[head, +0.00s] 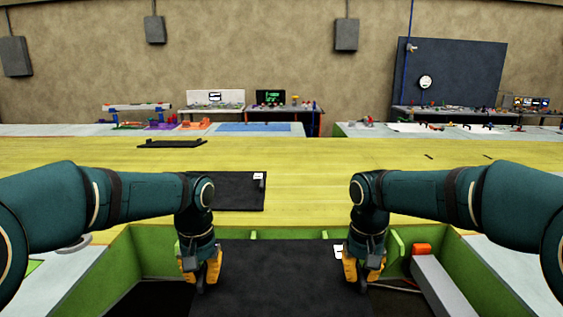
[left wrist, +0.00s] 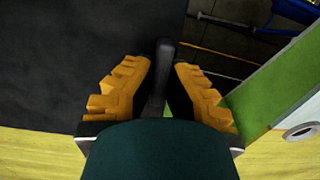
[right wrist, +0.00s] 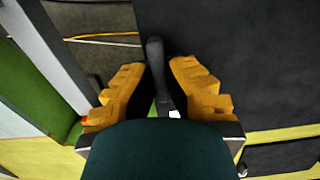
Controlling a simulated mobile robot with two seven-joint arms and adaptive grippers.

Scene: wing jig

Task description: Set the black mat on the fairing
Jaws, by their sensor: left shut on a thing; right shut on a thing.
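A black mat (head: 280,282) hangs or lies between my two grippers at the bottom of the head view, over an opening with green walls. It also shows in the left wrist view (left wrist: 70,60) and the right wrist view (right wrist: 235,65). My left gripper (head: 203,284) is shut at its left edge, and my right gripper (head: 362,284) is shut at its right edge, by a white tag. A dark rod-like piece shows between the fingers in each wrist view. A broad yellow surface (head: 300,160) lies beyond; I cannot tell whether it is the fairing.
Another black mat (head: 236,196) with a white tag lies flat on the yellow surface. A thin dark piece (head: 172,143) lies farther back. A green wall (head: 130,262) bounds the opening. A grey box (head: 447,285) with an orange end stands at right. The right yellow area is mostly clear.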

